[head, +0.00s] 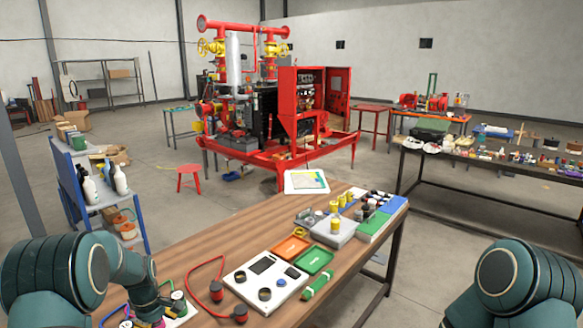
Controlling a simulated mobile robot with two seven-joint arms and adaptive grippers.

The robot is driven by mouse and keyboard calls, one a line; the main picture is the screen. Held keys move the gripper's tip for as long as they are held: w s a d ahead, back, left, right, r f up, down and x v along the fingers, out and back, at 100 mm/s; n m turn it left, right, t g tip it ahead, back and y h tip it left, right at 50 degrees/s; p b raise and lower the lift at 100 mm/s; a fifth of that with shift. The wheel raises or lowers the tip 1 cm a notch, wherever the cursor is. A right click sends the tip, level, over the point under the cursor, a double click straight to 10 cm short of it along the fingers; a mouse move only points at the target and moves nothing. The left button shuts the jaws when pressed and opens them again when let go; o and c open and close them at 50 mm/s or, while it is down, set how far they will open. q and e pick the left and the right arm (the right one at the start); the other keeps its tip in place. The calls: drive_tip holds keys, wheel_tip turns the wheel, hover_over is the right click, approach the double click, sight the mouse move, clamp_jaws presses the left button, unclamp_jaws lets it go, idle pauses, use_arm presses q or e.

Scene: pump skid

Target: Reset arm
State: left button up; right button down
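My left arm (75,272) comes in at the lower left. Its wrist end (148,303) reaches down over the left front of the wooden table (215,236), beside a white board with small coloured parts. The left fingers cannot be made out, and I cannot tell whether they hold anything. My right arm (522,278) is at the lower right, bent, off the table's right side. Its gripper is outside the picture.
A white panel (243,283), red cable (205,268), orange tray (291,248), green tray (313,260) and grey box (335,232) are on the table. A blue cart (78,178) stands left, a red pump skid (270,160) behind, and a loaded bench (480,162) right.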

use_arm(q)
drive_tip(key=s+d+f+m+h, duration=0.1)
drive_tip(key=s+d+f+m, duration=0.3)
drive_tip(key=s+d+f, duration=0.5)
drive_tip(key=s+d+f+m+h, duration=0.1)
drive_tip(key=s+d+f+m, duration=0.2)
drive_tip(key=s+d+f, duration=0.6)
drive_tip(key=s+d+r+m+h, duration=0.2)
drive_tip(key=s+d+m, duration=0.2)
drive_tip(key=s, duration=0.8)
drive_tip(key=w+d+f+m+t+b, duration=0.1)
drive_tip(key=w+f+b, duration=0.4)
drive_tip(key=b, duration=0.5)
drive_tip(key=shift+w+d+f+t+y, duration=0.2)
drive_tip(key=shift+w+d+t+y, duration=0.15)
drive_tip(key=shift+w+d, duration=0.5)
